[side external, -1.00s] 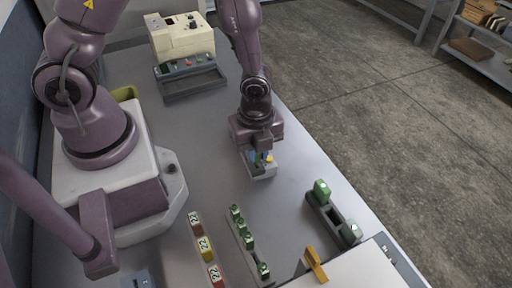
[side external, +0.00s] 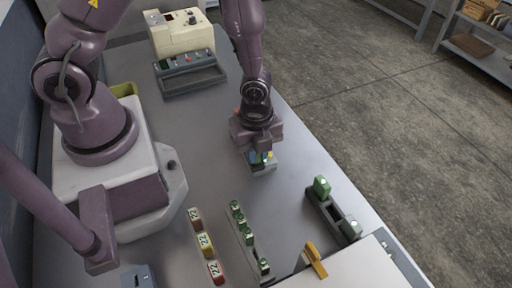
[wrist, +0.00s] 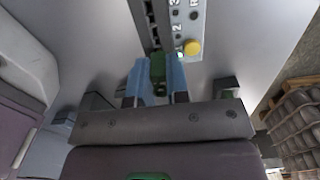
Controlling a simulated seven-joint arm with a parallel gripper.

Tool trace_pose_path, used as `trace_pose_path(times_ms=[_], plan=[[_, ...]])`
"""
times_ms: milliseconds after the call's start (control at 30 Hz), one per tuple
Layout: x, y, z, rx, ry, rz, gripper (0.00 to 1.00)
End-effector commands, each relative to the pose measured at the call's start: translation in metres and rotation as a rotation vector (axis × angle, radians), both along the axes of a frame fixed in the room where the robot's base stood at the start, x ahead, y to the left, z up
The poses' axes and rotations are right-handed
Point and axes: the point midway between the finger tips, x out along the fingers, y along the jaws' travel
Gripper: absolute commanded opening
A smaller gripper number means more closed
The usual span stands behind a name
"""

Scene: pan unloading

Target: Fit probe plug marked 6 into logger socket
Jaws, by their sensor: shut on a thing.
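My gripper (wrist: 157,80) has blue fingers, shut on a green plug (wrist: 158,66) in the wrist view. The plug is at the near end of a column of dark slots on the light grey logger (wrist: 198,12). The logger has printed numbers and a yellow button (wrist: 192,47) just right of the plug. In the side view my gripper (side external: 260,158) is low over the small grey logger (side external: 264,171), hiding most of it. I cannot tell how deep the plug sits, and its number is not readable.
A rack of several green plugs (side external: 248,238) stands near the front. Blocks marked 22 (side external: 205,240) lie left of it. A dark holder (side external: 333,212) with green pieces stands at right. A cream device (side external: 180,36) and grey tray (side external: 192,86) are at the back.

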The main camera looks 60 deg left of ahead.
Motion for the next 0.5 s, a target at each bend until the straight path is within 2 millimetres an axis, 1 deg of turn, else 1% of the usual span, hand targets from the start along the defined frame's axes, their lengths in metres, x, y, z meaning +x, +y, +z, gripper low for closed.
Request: trace_pose_path(times_ms=[67, 100, 167, 200, 233, 500], plan=[[0.0003, 0.0, 0.0001, 0.0, -0.001, 0.0, 0.0], [0.0003, 0.0, 0.0002, 0.0, -0.001, 0.0, 0.18], [0.0002, 0.0, 0.0002, 0.0, -0.001, 0.0, 0.32], [0.0002, 0.0, 0.0002, 0.0, -0.001, 0.0, 0.41], [0.0002, 0.0, 0.0002, 0.0, -0.001, 0.0, 0.46], [0.0001, -0.0001, 0.0008, 0.0, -0.001, 0.0, 0.46]])
